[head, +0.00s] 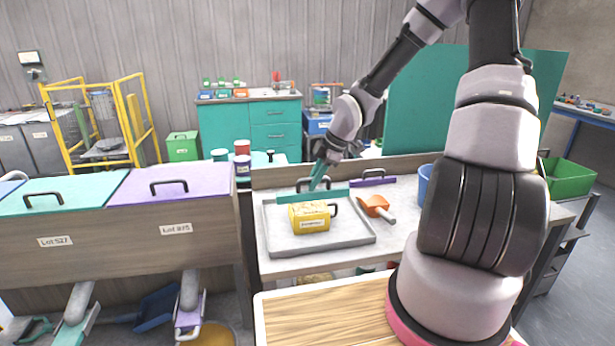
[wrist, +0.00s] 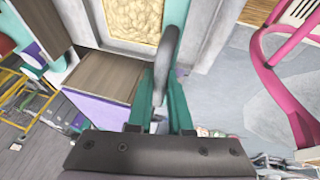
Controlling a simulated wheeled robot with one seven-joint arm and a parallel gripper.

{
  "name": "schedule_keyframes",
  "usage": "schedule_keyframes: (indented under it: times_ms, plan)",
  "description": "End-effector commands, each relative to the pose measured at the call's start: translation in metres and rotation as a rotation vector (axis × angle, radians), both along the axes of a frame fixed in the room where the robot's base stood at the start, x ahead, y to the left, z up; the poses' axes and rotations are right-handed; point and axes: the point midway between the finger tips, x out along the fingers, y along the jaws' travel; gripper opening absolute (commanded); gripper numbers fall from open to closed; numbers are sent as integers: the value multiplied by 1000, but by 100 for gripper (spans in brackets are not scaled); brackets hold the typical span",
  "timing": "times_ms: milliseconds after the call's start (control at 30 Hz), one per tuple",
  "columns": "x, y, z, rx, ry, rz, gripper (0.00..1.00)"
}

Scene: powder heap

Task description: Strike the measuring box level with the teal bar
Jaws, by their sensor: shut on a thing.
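The yellow measuring box (head: 309,218) with a white label and a dark side handle sits upright on a grey tray (head: 345,242) in the head view. The wrist view shows grainy yellow powder (wrist: 133,20) across its top. The teal bar (head: 287,197) is just behind the box, roughly parallel to its far side; I cannot tell whether they touch. My gripper (head: 317,179) is shut on the bar's dark looped handle, which shows between the teal fingers (wrist: 163,100) in the wrist view. Much of the bar's lower side is hidden.
An orange scoop (head: 373,204) and a purple bar with a dark handle (head: 373,181) lie right of the tray. Lidded bins, teal (head: 75,202) and purple (head: 200,190), stand to the left. A blue container (head: 425,183) is partly behind my arm.

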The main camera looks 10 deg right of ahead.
Motion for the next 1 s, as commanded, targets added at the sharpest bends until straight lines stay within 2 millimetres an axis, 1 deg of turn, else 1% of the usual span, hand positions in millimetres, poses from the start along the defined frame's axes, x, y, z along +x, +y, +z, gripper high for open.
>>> schedule_keyframes:
  times_ms: [167,733,1000]
  plan:
    - [2,0,-10,1,1,1,0]
    - [5,0,-61,0,1,2,0]
    - [31,0,-61,1,-1,-1,0]
